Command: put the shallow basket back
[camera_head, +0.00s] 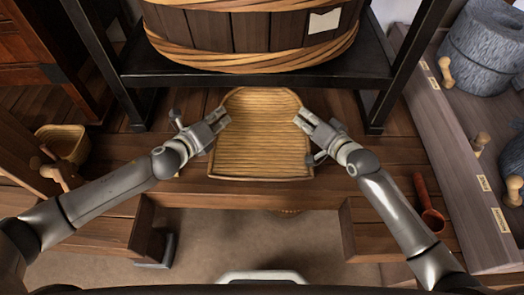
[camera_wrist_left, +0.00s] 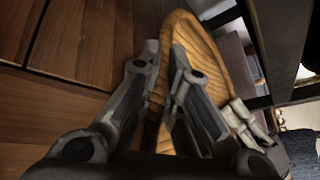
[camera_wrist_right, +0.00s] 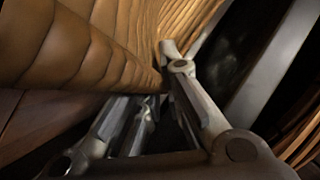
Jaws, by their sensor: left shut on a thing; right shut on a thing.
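The shallow basket (camera_head: 260,135) is a tan woven tray with a rounded far end, low over the wooden bench in the head view. I cannot tell whether it touches the bench. My left gripper (camera_head: 218,120) is shut on its left rim. In the left wrist view the basket (camera_wrist_left: 205,55) runs between and behind the fingers (camera_wrist_left: 165,65). My right gripper (camera_head: 303,122) is shut on its right rim. In the right wrist view the basket wall (camera_wrist_right: 75,45) fills the upper left beside the fingers (camera_wrist_right: 155,75). The far fingertips are partly hidden by the basket.
A big wooden tub (camera_head: 250,30) stands on a black metal stand (camera_head: 255,80) just behind the basket. A small basket (camera_head: 62,140) is at the left. A red scoop (camera_head: 430,205) lies at the right by a labelled plank (camera_head: 455,150). A grey stone vessel (camera_head: 485,45) stands beyond.

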